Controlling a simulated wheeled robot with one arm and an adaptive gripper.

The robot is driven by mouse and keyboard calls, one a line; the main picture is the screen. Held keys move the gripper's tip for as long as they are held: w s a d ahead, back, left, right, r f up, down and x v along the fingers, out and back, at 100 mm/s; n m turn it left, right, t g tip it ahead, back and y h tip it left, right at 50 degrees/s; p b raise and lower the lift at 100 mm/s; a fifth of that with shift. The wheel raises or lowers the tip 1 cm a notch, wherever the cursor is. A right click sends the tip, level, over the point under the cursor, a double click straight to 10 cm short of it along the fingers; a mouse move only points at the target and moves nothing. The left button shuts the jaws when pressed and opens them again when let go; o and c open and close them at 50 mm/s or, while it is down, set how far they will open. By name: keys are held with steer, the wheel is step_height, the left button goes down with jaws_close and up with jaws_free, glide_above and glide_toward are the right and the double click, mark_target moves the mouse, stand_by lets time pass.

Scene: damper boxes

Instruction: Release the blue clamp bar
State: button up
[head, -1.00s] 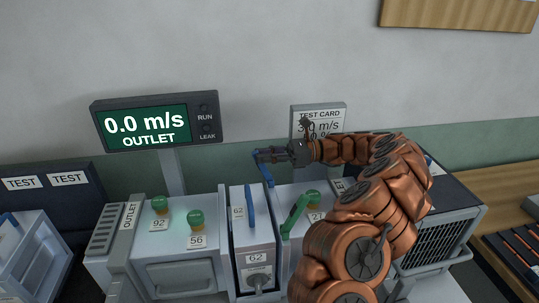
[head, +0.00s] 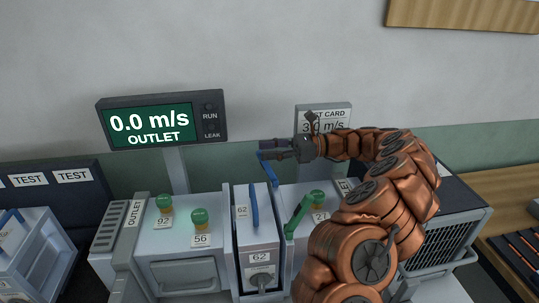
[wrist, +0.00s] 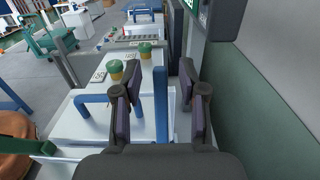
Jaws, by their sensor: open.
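The blue clamp bar (head: 267,170) stands raised at the back, between the middle grey box and the box on its right. I cannot tell whether a finger touches the bar. The middle box, labelled 62 (head: 260,257), has a separate blue handle (head: 254,206) on top.
A green lever (head: 297,216) stands right of the middle box. Green knobs (head: 200,217) top the left box. The outlet display (head: 161,120), reading 0.0 m/s, stands behind on a post. The test card (head: 323,117) is partly hidden by my arm. Free air lies above the boxes.

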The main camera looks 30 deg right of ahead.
step_height(320, 180, up, 8)
steer(key=shift+r, duration=0.15)
steer(key=shift+c, duration=0.2)
